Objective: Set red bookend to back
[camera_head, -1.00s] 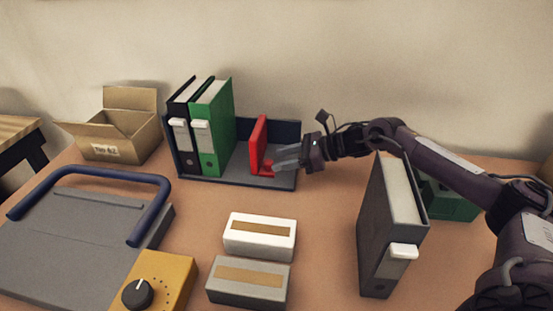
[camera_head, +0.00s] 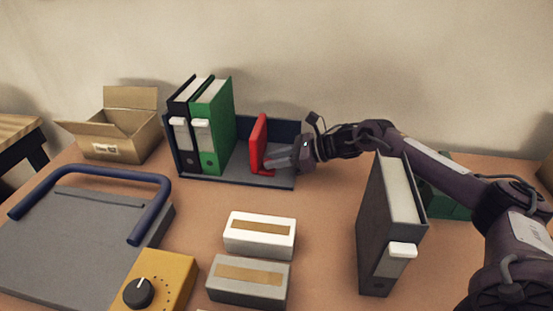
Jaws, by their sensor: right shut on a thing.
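The red bookend (camera_head: 258,141) stands upright in the dark blue open-front rack (camera_head: 225,180), right of the binders and apart from them. My right gripper (camera_head: 274,159) reaches in from the right and is shut on the bookend low on its right side. The fingers cover part of its foot. A green binder (camera_head: 213,130) and a black binder (camera_head: 184,130) stand side by side at the rack's left end. My left gripper is not in view.
A dark grey binder (camera_head: 378,230) stands on the table beneath my right arm, with a green object (camera_head: 448,205) behind it. Two label boxes, white (camera_head: 260,235) and grey (camera_head: 248,280), lie in front of the rack. An open cardboard box (camera_head: 115,130) stands at left.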

